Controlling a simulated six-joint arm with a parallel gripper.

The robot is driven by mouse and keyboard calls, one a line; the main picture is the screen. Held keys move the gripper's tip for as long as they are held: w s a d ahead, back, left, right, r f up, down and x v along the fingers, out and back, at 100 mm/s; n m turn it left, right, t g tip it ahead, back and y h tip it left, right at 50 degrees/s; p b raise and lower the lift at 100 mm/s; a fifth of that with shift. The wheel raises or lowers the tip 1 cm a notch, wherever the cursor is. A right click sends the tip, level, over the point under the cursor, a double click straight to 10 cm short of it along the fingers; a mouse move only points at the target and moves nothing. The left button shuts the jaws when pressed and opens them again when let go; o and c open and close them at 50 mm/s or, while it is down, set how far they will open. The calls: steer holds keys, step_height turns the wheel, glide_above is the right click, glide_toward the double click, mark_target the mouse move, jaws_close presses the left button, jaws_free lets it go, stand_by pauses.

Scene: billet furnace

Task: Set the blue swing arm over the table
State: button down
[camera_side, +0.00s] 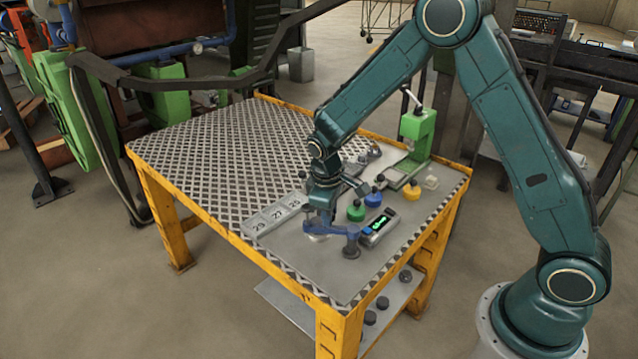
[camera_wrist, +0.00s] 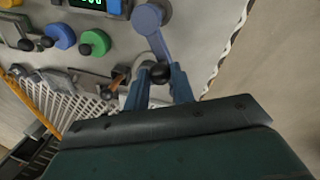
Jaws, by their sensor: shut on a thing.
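The blue swing arm (camera_side: 336,230) is a short bar on a post near the front of the table (camera_side: 210,160), over its smooth grey plate. It also shows in the wrist view (camera_wrist: 158,42), running from its round blue pivot down to my fingers. My gripper (camera_side: 319,212) points down at the free end of the bar, and in the wrist view (camera_wrist: 161,82) its two fingers are shut on the black knob (camera_wrist: 160,72) there. A pale round disc shows under that end. The fingers partly hide the knob and the bar's end.
A meter with a lit green display (camera_side: 379,227) lies right of the swing arm. Green (camera_side: 356,211), blue (camera_side: 373,198) and yellow (camera_side: 412,189) knobbed pieces stand behind. A numbered tray (camera_side: 272,215) lies to the left. A green press (camera_side: 416,135) stands at the back right.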

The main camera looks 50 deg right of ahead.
steer(key=shift+w+d+m+g, duration=0.2)
steer(key=shift+d+m, duration=0.35)
steer(key=shift+m, duration=0.6)
steer(key=shift+w+d+m+g, duration=0.2)
steer(key=shift+d+m, duration=0.3)
steer(key=shift+m, duration=0.6)
steer(key=shift+w+d+m+g, duration=0.2)
steer(key=shift+d+m, duration=0.35)
steer(key=shift+m, duration=0.6)
steer(key=c, duration=1.2)
jaws_free()
steer(key=shift+r, duration=0.15)
steer(key=shift+w+a+r, duration=0.1)
steer(key=shift+a+r, duration=0.35)
steer(key=shift+r, duration=1.75)
steer(key=shift+w+a+r, duration=0.1)
steer(key=shift+a+r, duration=0.3)
steer(key=shift+r, duration=1.85)
steer(key=shift+w+a+r, duration=0.1)
steer(key=shift+a+r, duration=0.35)
steer(key=shift+r, duration=1.75)
steer(key=shift+s+r, duration=0.1)
